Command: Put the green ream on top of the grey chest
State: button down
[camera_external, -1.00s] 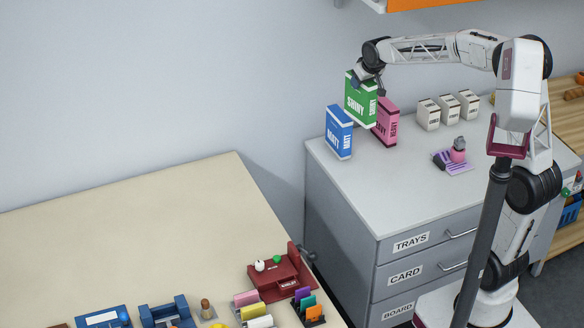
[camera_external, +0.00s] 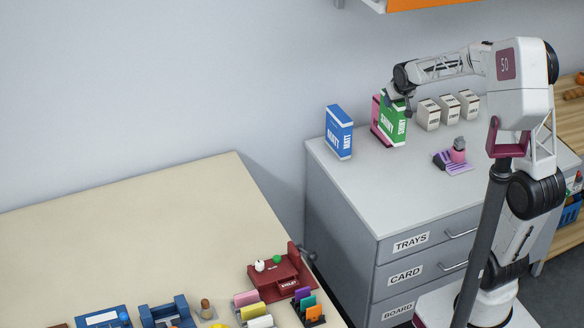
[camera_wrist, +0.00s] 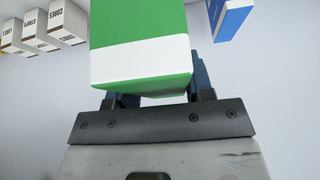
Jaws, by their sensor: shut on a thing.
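The green ream (camera_external: 391,121), marked SHINY, is upright in my gripper (camera_external: 398,100) over the top of the grey chest (camera_external: 345,178). I cannot tell whether its bottom touches the chest top. It partly hides the pink ream (camera_external: 376,116) behind it. In the wrist view the green ream (camera_wrist: 140,40) fills the middle, between the dark fingers of my gripper (camera_wrist: 155,95), which is shut on it. The chest has drawers labelled TRAYS, CARD and BOARD.
A blue ream (camera_external: 339,132) stands at the chest's left end. Several small white boxes (camera_external: 449,109) stand at the back right. A purple holder with a pink item (camera_external: 456,158) sits nearer the front. The middle front of the chest top is clear.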

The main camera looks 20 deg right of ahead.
aim_at(393, 119)
notch_tip(393, 119, down, 8)
jog(key=shift+f, duration=0.1)
jog(key=shift+w, duration=0.1)
dwell(0.5)
jog(key=w+f, duration=0.1)
jog(key=w, duration=1.4)
jog(key=shift+w+f, duration=0.1)
jog(key=shift+f, duration=0.05)
dwell(0.4)
jog(key=shift+w+f, duration=0.2)
jog(key=shift+f, duration=0.7)
jog(key=shift+w+f, duration=0.15)
jog(key=shift+f, duration=0.85)
